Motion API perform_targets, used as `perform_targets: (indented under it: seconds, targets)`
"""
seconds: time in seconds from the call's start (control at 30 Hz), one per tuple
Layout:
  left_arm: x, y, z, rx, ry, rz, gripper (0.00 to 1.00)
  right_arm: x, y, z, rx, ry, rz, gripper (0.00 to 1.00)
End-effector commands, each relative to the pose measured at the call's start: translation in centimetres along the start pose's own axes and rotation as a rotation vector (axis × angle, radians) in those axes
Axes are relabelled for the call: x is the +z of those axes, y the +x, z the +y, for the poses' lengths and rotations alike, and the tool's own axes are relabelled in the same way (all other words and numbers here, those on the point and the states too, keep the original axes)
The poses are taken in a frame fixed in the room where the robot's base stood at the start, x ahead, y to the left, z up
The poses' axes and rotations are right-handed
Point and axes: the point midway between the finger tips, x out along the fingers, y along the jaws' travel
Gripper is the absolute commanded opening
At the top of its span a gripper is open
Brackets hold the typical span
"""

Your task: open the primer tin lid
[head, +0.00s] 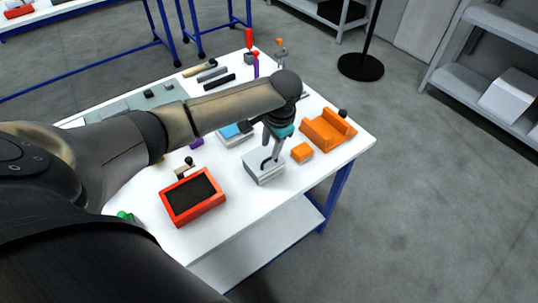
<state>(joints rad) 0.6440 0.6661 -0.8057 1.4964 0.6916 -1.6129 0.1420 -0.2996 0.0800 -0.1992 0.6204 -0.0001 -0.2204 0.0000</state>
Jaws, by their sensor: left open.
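A grey-white box-shaped tin (265,172), which looks like the primer tin, stands on the white table near its front right edge. Its top looks closed; a lid seam is too small to make out. My left gripper (270,162) points down at the top of the tin, with its dark fingers apart. I cannot tell whether the fingertips touch the lid. The gripper and forearm hide part of the tin's back side. My right gripper is not in view.
An orange block (302,152) and a larger orange cradle (327,130) stand right of the tin. A red tray with a dark inside (193,198) lies to its left. A blue-topped box (234,133) is behind. Tools lie at the table's back.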

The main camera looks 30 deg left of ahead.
Motion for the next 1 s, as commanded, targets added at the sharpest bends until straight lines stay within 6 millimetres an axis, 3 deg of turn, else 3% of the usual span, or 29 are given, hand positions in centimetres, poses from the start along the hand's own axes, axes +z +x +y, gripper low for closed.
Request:
perform_targets:
  seconds: [0.1, 0.3, 0.7, 1.0]
  targets:
    - [0.0, 2.4, 0.1, 0.002, -0.001, -0.002, 0.42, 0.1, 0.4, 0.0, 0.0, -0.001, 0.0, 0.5]
    - [0.0, 4.6, 0.1, 0.001, -0.001, 0.001, 0.42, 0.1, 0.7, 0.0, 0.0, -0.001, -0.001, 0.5]
    - [0.0, 5.1, 0.0, 0.0, 0.0, 0.001, 0.42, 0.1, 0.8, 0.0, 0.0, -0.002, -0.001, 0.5]
    - [0.0, 5.1, 0.0, 0.001, 0.0, 0.001, 0.09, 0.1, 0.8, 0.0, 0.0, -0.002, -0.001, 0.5]
